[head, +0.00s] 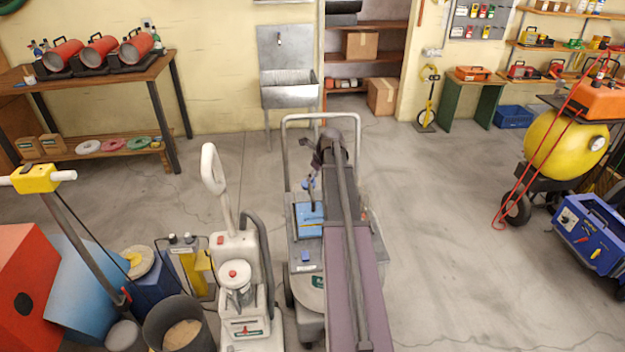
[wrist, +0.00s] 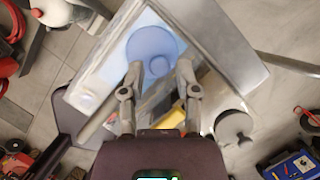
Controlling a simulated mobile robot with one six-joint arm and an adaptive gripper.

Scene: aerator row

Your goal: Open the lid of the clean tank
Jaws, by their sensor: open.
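A grey wheeled machine (head: 304,250) stands in the middle of the floor, partly hidden behind my arm. A flat blue panel (head: 309,220), seemingly the clean tank's lid, lies on its top and looks closed. In the wrist view a light blue surface (wrist: 103,62) fills part of the machine's top, with a round darker blue disc (wrist: 150,45) on it. My gripper (head: 311,181) is above the machine's far part. In the wrist view my gripper (wrist: 160,72) is open, its fingertips on either side of the disc's lower edge. Contact cannot be told.
A tubular push handle (head: 320,116) rises at the machine's far end. A white upright machine (head: 237,270) stands close on the left, beside a dark bin (head: 178,325). A yellow tank (head: 560,145) and blue tool box (head: 600,230) are at right. Floor between is clear.

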